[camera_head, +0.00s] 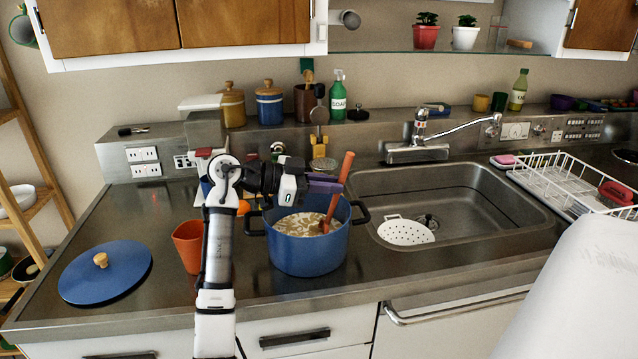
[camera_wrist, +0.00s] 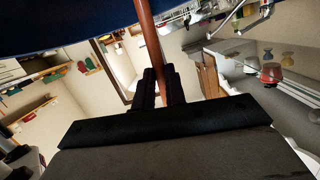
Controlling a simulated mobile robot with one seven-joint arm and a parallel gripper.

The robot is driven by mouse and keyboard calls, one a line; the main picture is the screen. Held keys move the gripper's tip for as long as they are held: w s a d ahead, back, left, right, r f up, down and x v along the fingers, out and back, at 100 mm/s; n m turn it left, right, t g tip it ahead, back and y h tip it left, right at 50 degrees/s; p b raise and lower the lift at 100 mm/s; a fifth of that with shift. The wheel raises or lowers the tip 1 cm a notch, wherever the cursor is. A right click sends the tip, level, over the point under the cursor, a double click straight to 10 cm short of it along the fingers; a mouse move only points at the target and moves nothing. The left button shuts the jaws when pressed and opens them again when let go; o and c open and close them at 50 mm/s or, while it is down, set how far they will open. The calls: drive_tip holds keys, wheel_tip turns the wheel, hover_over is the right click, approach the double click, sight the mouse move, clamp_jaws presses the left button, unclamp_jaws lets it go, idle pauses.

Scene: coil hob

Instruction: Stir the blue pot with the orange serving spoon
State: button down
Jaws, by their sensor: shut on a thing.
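The blue pot (camera_head: 308,251) stands on the steel counter left of the sink, with pale, chunky contents (camera_head: 303,224) inside. The orange serving spoon (camera_head: 343,178) leans in the pot, its handle rising above the rim and its lower end hidden in the contents. My gripper (camera_head: 338,185) is above the pot and shut on the spoon's handle. In the wrist view the handle (camera_wrist: 150,45) runs up between the two dark fingers (camera_wrist: 159,88), and a dark blue surface, likely the pot, fills the top edge.
A blue lid (camera_head: 105,275) lies on the counter at the left. An orange cup (camera_head: 188,245) stands just left of the pot. The sink (camera_head: 460,205) with a white strainer (camera_head: 405,231) is close on the right. A white dish rack (camera_head: 560,175) stands farther right.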

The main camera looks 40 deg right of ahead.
drive_tip(key=shift+f+b+v, duration=0.15)
drive_tip(key=shift+b+v, duration=0.15)
drive_tip(key=shift+v, duration=0.45)
drive_tip(key=shift+f+b+v, duration=0.2)
drive_tip(key=shift+b+v, duration=0.05)
drive_tip(key=shift+v, duration=0.55)
idle(0.9)
drive_tip(key=shift+a, duration=0.1)
